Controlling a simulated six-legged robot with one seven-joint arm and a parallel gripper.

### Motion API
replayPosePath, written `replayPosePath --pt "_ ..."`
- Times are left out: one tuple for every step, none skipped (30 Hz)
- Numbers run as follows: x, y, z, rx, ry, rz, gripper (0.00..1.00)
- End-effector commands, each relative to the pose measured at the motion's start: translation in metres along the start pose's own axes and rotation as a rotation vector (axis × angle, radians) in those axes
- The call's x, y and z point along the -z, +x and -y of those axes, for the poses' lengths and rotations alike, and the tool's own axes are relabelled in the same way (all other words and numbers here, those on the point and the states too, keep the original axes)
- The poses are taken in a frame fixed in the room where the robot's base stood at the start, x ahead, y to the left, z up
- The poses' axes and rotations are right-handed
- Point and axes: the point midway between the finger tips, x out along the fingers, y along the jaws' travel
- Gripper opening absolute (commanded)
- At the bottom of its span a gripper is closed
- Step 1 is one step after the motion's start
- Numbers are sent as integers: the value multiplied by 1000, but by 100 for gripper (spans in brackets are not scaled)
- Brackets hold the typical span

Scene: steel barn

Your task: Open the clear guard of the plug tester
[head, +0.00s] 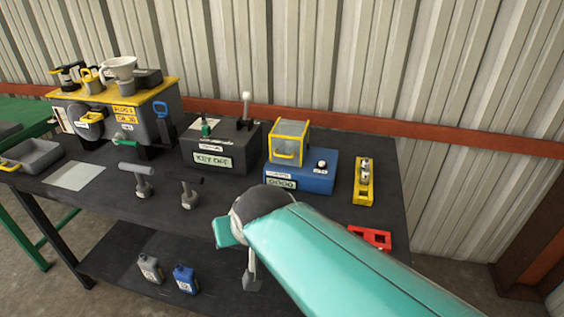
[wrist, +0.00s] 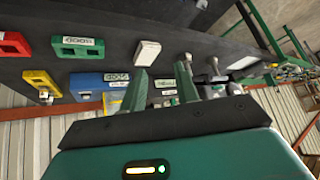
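The plug tester is a blue box (head: 318,176) on the dark bench, right of centre in the head view. Its clear guard (head: 289,142), a yellow-framed box with a yellow front handle, sits down on the left part of its top. A small white knob stands beside the guard. In the wrist view the tester (wrist: 88,86) appears upside down, left of the fingers, with the guard (wrist: 114,104) partly hidden by my gripper. My gripper (wrist: 161,82) is open and empty, its two green fingers spread apart, not touching the guard. In the head view my teal arm hides most of it.
A grey KEY OFF box (head: 218,150) with an upright lever stands left of the tester. A yellow block (head: 364,182) and a red block (head: 370,236) lie to its right. A green block (wrist: 78,47) and a white block (wrist: 147,53) show in the wrist view. A corrugated wall stands behind.

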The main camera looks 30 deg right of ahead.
Motion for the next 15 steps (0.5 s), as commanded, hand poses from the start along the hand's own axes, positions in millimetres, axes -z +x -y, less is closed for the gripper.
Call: replayPosePath --pt "7 10 -4 -7 37 -21 31" --pt "11 16 -5 -9 60 -39 31" --pt "18 25 -8 -11 95 -66 31" --pt "24 31 -10 -12 125 -87 31" --pt "29 39 -13 -13 155 -109 31" --pt "37 49 -18 -12 200 -143 31" --pt "43 58 -21 -11 236 -170 31" --pt "49 66 -25 -8 275 -200 31" --pt "57 78 -31 -2 325 -240 31" --pt "63 86 -36 4 365 -271 31" --pt "68 94 -40 12 404 -302 31" --pt "74 103 -47 24 456 -344 31" --pt "79 110 -52 35 494 -375 31" --pt "83 117 -56 47 532 -406 31" --pt "88 126 -64 64 584 -446 31"
